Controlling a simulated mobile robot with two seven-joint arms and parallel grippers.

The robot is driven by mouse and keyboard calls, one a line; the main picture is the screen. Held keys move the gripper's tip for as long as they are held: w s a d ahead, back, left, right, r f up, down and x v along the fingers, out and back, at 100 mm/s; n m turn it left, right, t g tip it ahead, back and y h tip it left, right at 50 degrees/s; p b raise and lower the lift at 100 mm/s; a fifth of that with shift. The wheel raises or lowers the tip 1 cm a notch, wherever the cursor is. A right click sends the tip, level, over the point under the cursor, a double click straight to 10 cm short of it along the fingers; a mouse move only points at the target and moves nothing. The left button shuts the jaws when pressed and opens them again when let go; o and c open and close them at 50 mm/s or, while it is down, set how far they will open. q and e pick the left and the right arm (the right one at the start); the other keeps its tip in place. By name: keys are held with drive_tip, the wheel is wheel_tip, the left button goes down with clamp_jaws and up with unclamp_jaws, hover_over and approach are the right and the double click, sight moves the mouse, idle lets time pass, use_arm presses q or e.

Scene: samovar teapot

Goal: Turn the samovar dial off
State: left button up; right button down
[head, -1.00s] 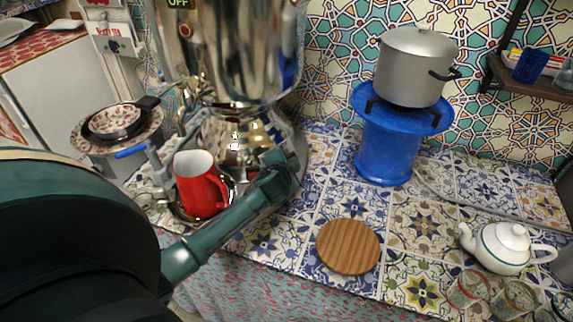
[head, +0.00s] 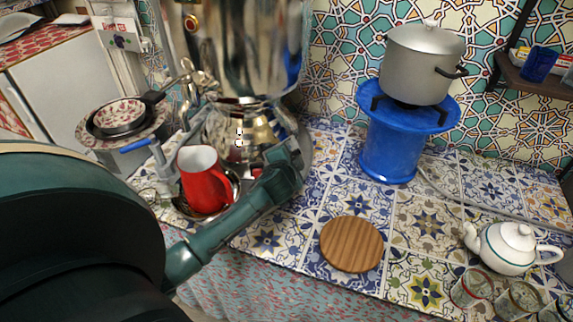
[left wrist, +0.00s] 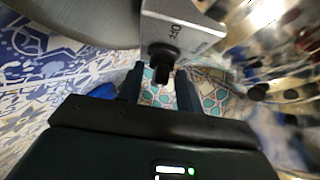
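The shiny metal samovar (head: 240,45) stands at the back left of the tiled counter; its top is cut off in the head view. In the left wrist view, a black dial (left wrist: 161,63) sticks out of a silver box (left wrist: 182,30) marked OFF. My left gripper (left wrist: 160,76) is open, with one finger on each side of the dial and its tips close to it. I cannot tell whether either finger touches the dial. In the head view my left gripper (head: 288,160) is in front of the samovar's base. My right gripper is not in view.
A red mug (head: 204,185) stands beside my left arm, below the samovar's tap. A wooden round board (head: 351,244), a blue stove (head: 388,150) with a grey pot (head: 420,65), a white teapot (head: 508,245) and several glasses are to the right.

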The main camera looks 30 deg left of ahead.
use_arm(q)
drive_tip(key=v, duration=1.2)
drive_tip(key=shift+s, duration=0.2)
drive_tip(key=shift+d, duration=0.1)
drive_tip(key=s+d+f+h, duration=0.1)
drive_tip(key=d+f, duration=0.1)
drive_tip(key=s+d+f+h+p, duration=0.1)
drive_tip(key=s+d+f, duration=0.1)
drive_tip(key=s+d+f+g+h, duration=0.1)
drive_tip(key=s+d+f+h, duration=0.1)
drive_tip(key=d, duration=0.1)
drive_tip(key=shift+s+d+f, duration=0.1)
drive_tip(key=shift+s+f, duration=0.1)
drive_tip(key=shift+f, duration=0.1)
drive_tip(key=s+d+f+n+h+p, duration=0.1)
drive_tip(key=s+d+f+n+h, duration=0.3)
drive_tip(key=s+d, duration=0.5)
drive_tip(key=shift+s+g+h, duration=0.3)
drive_tip(key=shift+s, duration=0.3)
